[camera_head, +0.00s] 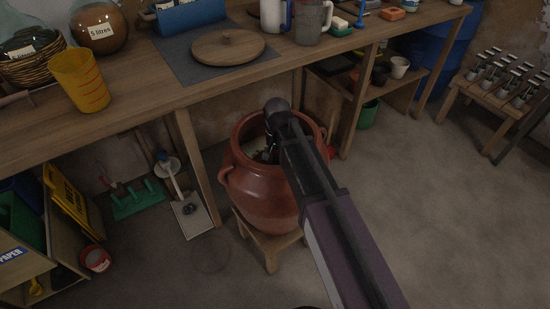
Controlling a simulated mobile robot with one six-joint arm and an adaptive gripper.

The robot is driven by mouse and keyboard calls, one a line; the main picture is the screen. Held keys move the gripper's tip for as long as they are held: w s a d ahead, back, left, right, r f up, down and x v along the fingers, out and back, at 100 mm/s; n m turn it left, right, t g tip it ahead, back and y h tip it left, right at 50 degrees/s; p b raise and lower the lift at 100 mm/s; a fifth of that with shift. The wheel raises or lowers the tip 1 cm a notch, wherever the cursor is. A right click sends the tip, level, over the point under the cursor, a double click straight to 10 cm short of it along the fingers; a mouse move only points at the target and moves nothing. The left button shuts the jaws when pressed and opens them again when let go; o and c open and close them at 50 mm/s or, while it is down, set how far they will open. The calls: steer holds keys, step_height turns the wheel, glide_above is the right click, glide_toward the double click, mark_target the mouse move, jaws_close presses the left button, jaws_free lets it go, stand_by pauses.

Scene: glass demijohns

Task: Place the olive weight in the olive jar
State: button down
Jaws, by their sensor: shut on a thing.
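The olive jar (265,195) is a brown-red glazed clay pot with side handles, standing upright on a small wooden stool in front of the bench. My arm reaches over its right side, and my gripper (269,154) points down inside the mouth. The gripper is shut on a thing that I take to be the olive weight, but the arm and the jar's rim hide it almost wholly. A little pale matter shows inside the mouth beside the gripper. I cannot tell whether the weight touches the contents.
The wooden bench (150,95) runs close behind the jar. On it are a round wooden lid (228,47), a yellow measuring jug (79,80) and a grey mug (312,22). A green bucket (368,114) stands under the right shelf.

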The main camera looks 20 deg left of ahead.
steer(key=shift+f, duration=0.2)
stand_by(0.3)
steer(key=shift+c, duration=2)
jaws_free()
steer(key=shift+r, duration=0.1)
steer(key=shift+r, duration=0.1)
step_height(320, 180, up, 12)
steer(key=p, duration=1.2)
steer(key=s+d, duration=0.3)
steer(key=d, duration=1.5)
steer(key=s+d, duration=0.3)
steer(key=d, duration=1.5)
